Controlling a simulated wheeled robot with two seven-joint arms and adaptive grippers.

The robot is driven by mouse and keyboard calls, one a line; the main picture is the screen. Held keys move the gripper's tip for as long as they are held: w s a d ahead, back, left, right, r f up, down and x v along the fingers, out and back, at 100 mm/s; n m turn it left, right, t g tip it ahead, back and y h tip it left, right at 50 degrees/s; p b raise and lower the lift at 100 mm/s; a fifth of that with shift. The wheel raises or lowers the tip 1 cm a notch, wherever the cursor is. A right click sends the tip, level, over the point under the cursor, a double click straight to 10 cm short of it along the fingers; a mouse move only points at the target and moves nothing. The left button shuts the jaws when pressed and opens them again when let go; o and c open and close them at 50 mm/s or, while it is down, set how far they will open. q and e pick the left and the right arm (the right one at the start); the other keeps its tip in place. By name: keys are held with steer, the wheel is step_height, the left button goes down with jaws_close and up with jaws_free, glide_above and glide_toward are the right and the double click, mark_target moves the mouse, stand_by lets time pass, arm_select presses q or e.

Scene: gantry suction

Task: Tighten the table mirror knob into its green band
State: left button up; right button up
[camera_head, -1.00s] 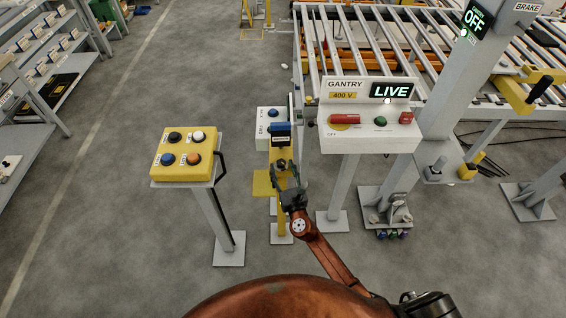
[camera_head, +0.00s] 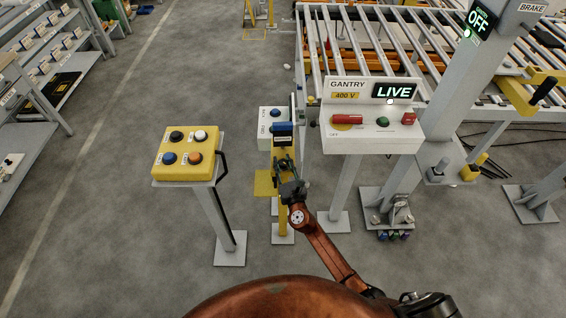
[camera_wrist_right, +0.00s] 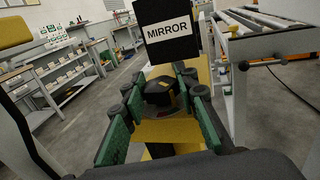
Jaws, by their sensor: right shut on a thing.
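The mirror knob (camera_wrist_right: 160,92) is dark with a small yellow mark and sits below a black and white MIRROR sign (camera_wrist_right: 168,42). My right gripper (camera_wrist_right: 161,100) is shut on the knob, with a green-faced finger on each side of it. My left gripper is not in view.
A yellow button box (camera_head: 186,157) on a post stands to the left. The gantry panel (camera_head: 372,132), reading LIVE, and a roller conveyor (camera_head: 365,40) stand to the right. A white box (camera_head: 266,124) is close behind the post. Grey floor is open at the left.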

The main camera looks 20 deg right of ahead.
steer(key=c, duration=0.4)
steer(key=shift+o, duration=0.2)
steer(key=shift+r+m+h+p, duration=0.1)
steer(key=shift+m+h+p, duration=0.3)
steer(key=shift+h+p, duration=0.15)
steer(key=shift+m+h, duration=0.7)
steer(key=shift+h, duration=0.45)
steer(key=o, duration=1.2)
steer(key=v, duration=1.2)
steer(key=shift+r, duration=0.15)
